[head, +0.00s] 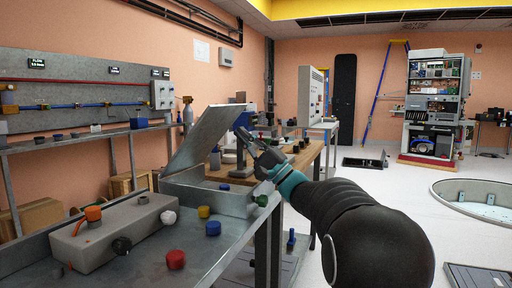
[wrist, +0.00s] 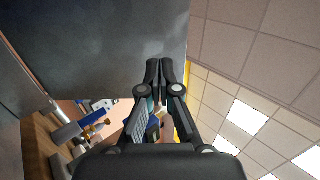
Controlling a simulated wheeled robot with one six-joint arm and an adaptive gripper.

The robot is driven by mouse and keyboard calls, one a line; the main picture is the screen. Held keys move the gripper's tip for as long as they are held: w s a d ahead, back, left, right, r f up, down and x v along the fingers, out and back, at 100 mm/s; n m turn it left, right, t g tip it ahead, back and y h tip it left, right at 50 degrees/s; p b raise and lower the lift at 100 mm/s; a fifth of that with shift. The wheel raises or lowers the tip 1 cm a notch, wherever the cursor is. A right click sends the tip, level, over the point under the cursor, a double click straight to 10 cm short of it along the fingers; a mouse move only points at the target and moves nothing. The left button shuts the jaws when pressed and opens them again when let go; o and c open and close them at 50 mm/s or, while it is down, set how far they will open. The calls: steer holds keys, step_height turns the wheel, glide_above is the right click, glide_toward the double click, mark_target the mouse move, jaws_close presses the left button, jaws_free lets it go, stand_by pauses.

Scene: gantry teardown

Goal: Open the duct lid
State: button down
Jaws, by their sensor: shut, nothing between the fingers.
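The duct lid (head: 203,137) is a flat grey metal plate. It stands raised at a steep tilt above the open metal duct box (head: 222,199), with its upper edge leaning to the right. My gripper (head: 243,134) is just right of the lid, near its upper part, with the fingers pointing up and left. In the wrist view the lid (wrist: 100,45) fills the upper left, and my fingertips (wrist: 161,66) overlap its surface near one edge. The fingers are together and empty. I cannot tell whether they touch the lid.
A grey box with an orange fitting (head: 110,228) sits left of the duct on the metal bench (head: 130,270). Red (head: 176,259), blue (head: 213,228) and yellow (head: 204,211) knobs stand nearby. A wooden table (head: 305,160) is behind. Floor to the right is mostly open.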

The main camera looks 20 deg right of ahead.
mark_target(224, 116)
steer(key=x, duration=0.4)
steer(key=shift+w+a+r+p, duration=0.15)
steer(key=shift+a+r+p, duration=0.1)
steer(key=shift+r+p, duration=0.05)
